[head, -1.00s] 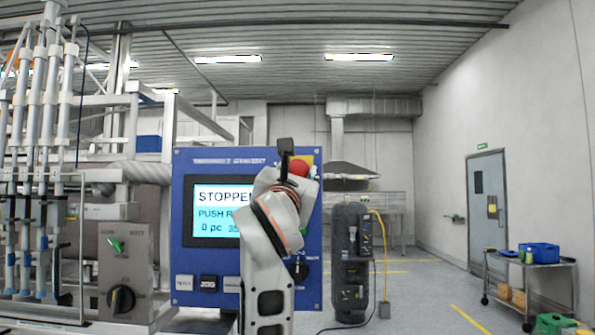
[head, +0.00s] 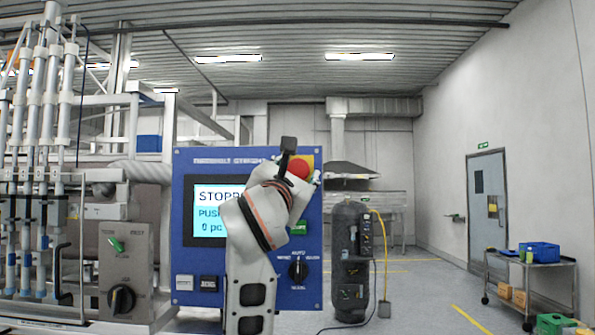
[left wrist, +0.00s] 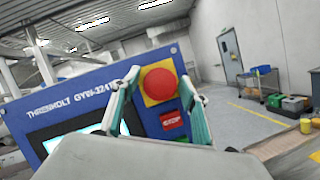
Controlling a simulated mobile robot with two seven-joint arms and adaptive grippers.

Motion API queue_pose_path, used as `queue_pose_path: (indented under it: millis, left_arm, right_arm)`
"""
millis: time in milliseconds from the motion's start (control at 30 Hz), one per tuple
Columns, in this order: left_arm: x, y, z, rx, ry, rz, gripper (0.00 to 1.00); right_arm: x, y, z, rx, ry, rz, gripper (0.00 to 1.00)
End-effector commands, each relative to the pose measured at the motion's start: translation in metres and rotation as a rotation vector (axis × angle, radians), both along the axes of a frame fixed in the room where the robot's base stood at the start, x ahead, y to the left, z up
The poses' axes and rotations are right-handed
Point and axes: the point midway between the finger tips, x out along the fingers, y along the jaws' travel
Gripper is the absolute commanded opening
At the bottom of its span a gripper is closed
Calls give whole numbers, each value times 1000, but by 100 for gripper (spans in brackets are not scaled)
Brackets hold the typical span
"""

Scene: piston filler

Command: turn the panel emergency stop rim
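The emergency stop is a round red button (head: 299,168) on a yellow plate at the panel's upper right corner. In the left wrist view the red button (left wrist: 160,83) faces me, with a red stop label below it. The blue panel (head: 190,262) carries a lit screen, partly hidden by my left arm. My left gripper (left wrist: 161,77) is open, with its fingers on either side of the button in that view. Yellow shows between fingers and button, and I cannot tell whether they touch. In the head view my left gripper (head: 301,179) is mostly hidden by its wrist. My right gripper is not in view.
A black selector knob (head: 298,270) and a green button (head: 298,228) sit lower on the panel. A grey switch box (head: 126,265) stands left. A dark cylindrical unit (head: 349,250) stands right of the panel, and a cart (head: 535,270) farther right.

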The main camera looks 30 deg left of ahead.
Motion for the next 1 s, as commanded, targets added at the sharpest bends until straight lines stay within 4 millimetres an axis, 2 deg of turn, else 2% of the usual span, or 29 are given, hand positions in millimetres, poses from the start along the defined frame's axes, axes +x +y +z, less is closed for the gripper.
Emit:
queue_pose_path:
  millis: [333, 467, 1000]
  left_arm:
    - [0, 0, -1, -2, 0, -1, 51]
    - [-8, -3, -3, -1, -1, -2, 51]
    - [-93, -34, -35, -1, -1, -1, 51]
  right_arm:
    - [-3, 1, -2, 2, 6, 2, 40]
    - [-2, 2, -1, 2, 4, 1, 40]
    - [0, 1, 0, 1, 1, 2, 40]
